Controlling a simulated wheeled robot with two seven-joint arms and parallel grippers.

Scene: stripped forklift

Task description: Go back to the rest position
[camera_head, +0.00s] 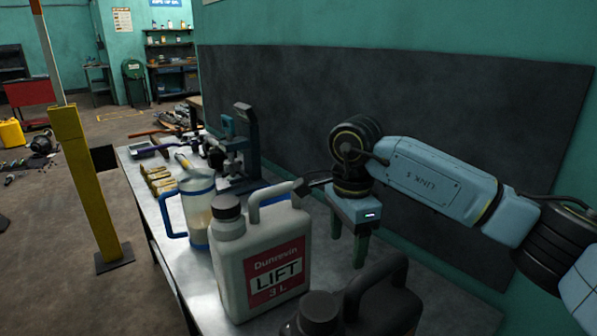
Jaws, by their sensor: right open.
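My right arm comes in from the right edge, pale blue with black joints. Its gripper (349,243) points down over the metal workbench (395,299), behind the white LIFT jug. Its two green fingers are apart, with nothing seen between them. The fingertips are near the bench top; I cannot tell whether they touch it. My left arm and gripper are not in view.
The white jug (233,268) and a dark jug (384,306) stand close in front. A clear pitcher (197,207), brass parts (160,182) and a press (240,145) stand farther back. A dark wall panel (440,100) runs behind the bench. A yellow post (90,185) stands left.

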